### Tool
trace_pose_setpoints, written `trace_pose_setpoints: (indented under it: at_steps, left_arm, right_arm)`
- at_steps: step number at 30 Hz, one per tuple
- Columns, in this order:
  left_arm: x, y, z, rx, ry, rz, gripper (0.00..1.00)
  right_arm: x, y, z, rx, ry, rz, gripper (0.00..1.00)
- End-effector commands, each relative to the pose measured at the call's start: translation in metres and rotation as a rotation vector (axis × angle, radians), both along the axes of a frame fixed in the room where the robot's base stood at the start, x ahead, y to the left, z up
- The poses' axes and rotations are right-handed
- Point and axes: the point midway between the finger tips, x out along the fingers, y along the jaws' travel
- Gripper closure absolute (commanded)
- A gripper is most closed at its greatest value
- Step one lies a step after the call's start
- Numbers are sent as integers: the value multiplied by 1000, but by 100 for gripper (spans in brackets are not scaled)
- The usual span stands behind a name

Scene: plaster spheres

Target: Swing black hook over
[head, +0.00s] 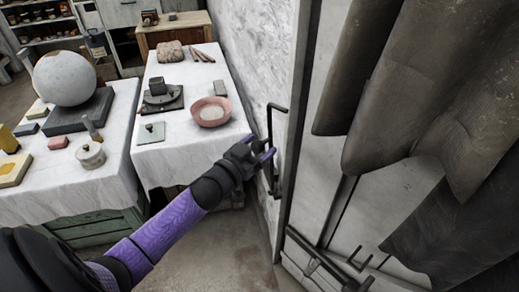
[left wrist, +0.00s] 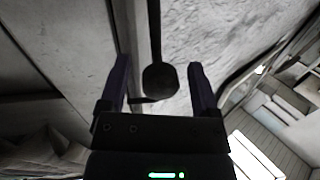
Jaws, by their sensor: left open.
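The black hook (head: 270,122) is a thin bent rod at the edge of the pale wall, beside the door frame. It hangs down, and its lower part passes close to my left gripper. My left gripper (head: 267,156) is open, its purple fingertips at the hook's lower part. In the left wrist view the open fingers (left wrist: 158,82) stand on either side of a dark bar with a rounded end (left wrist: 160,78). I cannot tell whether either finger touches it. My right gripper is not in view.
Dark cloths (head: 415,100) hang at the right in front of a pale panel. At the left, cloth-covered tables hold a plaster sphere (head: 64,78), a pink bowl (head: 211,111) and small tools. Bare floor (head: 225,240) shows below my left arm.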

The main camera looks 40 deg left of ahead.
Motion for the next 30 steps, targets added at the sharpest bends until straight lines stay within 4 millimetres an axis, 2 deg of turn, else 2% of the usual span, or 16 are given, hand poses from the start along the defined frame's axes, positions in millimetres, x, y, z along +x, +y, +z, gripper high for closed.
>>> trace_pose_setpoints:
  at_steps: [7, 8, 18, 19, 30]
  left_arm:
    - [2, 0, 1, 0, 0, 0, 20]
    - [2, 0, 1, 0, 0, 0, 24]
    - [1, 0, 0, 0, 0, 0, 96]
    - [1, 0, 0, 0, 0, 0, 100]
    - [1, 0, 0, 0, 1, 1, 100]
  right_arm:
    - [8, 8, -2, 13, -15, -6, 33]
    - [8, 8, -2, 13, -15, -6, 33]
    - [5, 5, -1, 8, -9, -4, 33]
    - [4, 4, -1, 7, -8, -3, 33]
    - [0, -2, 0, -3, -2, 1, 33]
